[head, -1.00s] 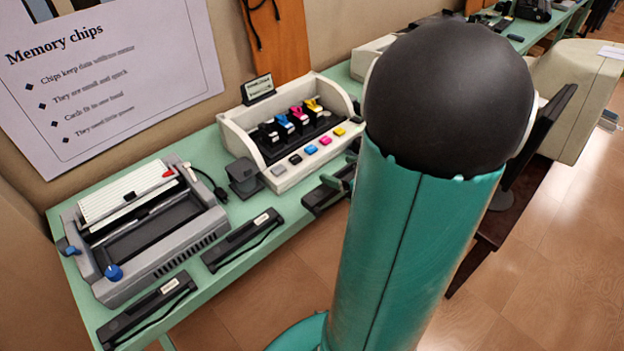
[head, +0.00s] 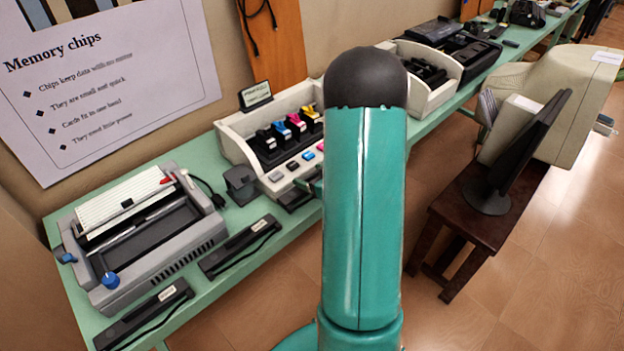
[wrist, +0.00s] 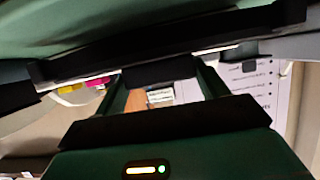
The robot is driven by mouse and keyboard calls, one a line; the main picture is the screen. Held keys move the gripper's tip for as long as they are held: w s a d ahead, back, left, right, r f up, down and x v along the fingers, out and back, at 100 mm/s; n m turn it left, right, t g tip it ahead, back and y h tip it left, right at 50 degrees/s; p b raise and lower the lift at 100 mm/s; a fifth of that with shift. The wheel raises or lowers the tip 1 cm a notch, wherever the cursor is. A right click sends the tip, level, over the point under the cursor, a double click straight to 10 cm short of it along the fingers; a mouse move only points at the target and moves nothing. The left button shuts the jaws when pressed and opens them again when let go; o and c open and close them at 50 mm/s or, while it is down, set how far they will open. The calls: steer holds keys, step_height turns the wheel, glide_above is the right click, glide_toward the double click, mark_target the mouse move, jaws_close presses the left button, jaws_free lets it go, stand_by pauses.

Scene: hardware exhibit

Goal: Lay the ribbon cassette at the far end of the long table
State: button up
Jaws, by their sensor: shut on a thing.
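My gripper (wrist: 160,85) is shut on a long black ribbon cassette (wrist: 100,58), which runs across the wrist view with green surface above it in that picture. In the head view only the cassette's left end (head: 291,199) shows, at the front of the white ink display; my arm hides the rest and most of the gripper. I cannot tell whether it touches the table. The long green table (head: 205,285) runs from lower left to the upper right, where its far end leaves the picture. Two similar black cassettes (head: 240,246) (head: 145,314) lie along its front edge.
A grey binding machine (head: 140,240) and the white ink display (head: 240,152) stand on the near table. A white bin (head: 437,96) and black devices (head: 470,52) crowd it farther along. A brown stool (head: 470,215) with a monitor stands right, with floor between.

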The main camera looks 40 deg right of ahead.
steer(key=shift+f, duration=0.75)
steer(key=shift+f, duration=0.15)
steer(key=o, duration=1)
